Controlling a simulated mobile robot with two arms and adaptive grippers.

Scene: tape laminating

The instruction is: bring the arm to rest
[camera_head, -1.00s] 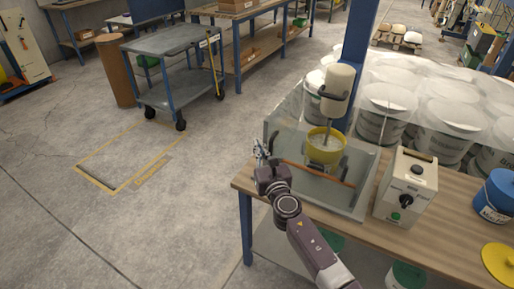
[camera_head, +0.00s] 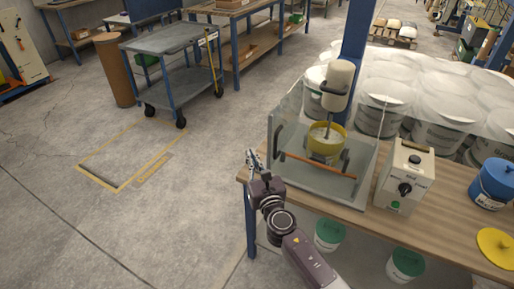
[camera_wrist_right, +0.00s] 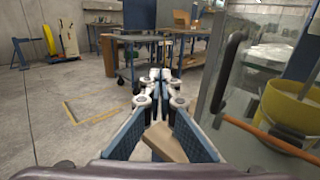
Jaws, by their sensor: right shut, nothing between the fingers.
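My right gripper (camera_head: 252,160) is shut and empty, in the air by the left corner of the workbench, left of the clear guard box (camera_head: 330,185). In the right wrist view my gripper's fingers (camera_wrist_right: 158,78) meet in the middle of the picture, and the clear box with its dark handle (camera_wrist_right: 225,72) stands to the right. My right arm comes up from the bottom of the head view. My left gripper is in neither view.
The box surrounds a mixer with a yellow bucket (camera_head: 325,145). A control box (camera_head: 405,180), a blue bucket (camera_head: 494,185) and a yellow lid (camera_head: 496,245) are on the wooden workbench (camera_head: 445,215). A grey cart (camera_head: 170,40) stands far left.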

